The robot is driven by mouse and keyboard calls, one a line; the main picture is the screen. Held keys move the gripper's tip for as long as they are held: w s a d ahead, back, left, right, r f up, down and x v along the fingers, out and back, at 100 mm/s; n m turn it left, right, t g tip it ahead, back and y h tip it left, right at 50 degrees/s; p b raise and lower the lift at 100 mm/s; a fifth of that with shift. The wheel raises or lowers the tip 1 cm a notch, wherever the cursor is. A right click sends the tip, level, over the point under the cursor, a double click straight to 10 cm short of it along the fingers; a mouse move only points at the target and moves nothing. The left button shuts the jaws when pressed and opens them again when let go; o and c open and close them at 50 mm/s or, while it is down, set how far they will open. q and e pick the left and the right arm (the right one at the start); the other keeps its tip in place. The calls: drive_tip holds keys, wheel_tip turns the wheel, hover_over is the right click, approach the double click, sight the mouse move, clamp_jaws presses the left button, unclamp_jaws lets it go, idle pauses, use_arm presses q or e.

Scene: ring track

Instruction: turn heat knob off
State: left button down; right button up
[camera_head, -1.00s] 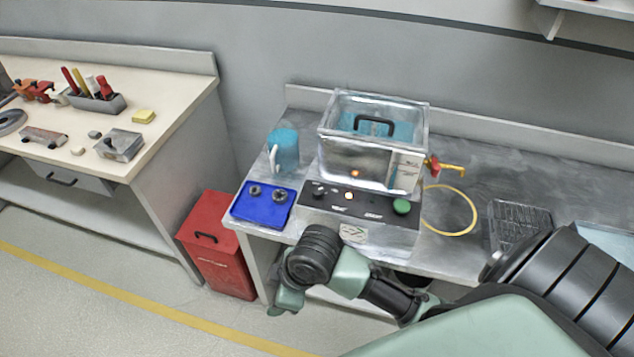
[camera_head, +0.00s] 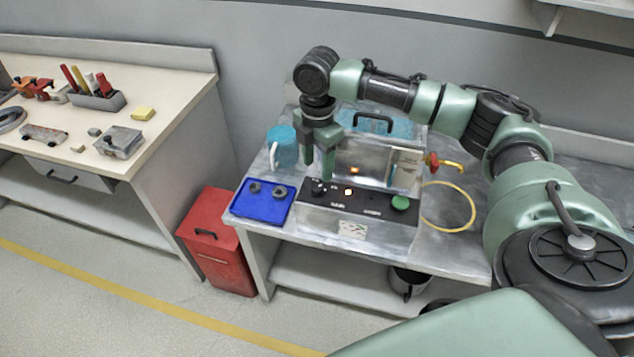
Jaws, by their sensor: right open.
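The metal bath unit (camera_head: 350,230) stands on the steel bench, with a black control panel along its front top. A green button (camera_head: 400,202) is at the panel's right end. My right gripper (camera_head: 318,172) points down with its fingers apart, just above and behind the knob. I cannot tell whether a finger touches it. My right arm hides part of the tank's top. My left gripper is out of view.
A blue tray (camera_head: 262,213) with two small round parts and a blue jug (camera_head: 282,148) are left of the unit. A red valve (camera_head: 434,160) and a yellow hose loop (camera_head: 447,228) are on its right. A red bin (camera_head: 215,250) stands on the floor beside the bench.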

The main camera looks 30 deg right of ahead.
sight(317, 187)
wheel_tip(317, 187, down, 7)
drive_tip(key=shift+a+f+p, duration=0.1)
drive_tip(key=shift+p, duration=0.35)
clamp_jaws()
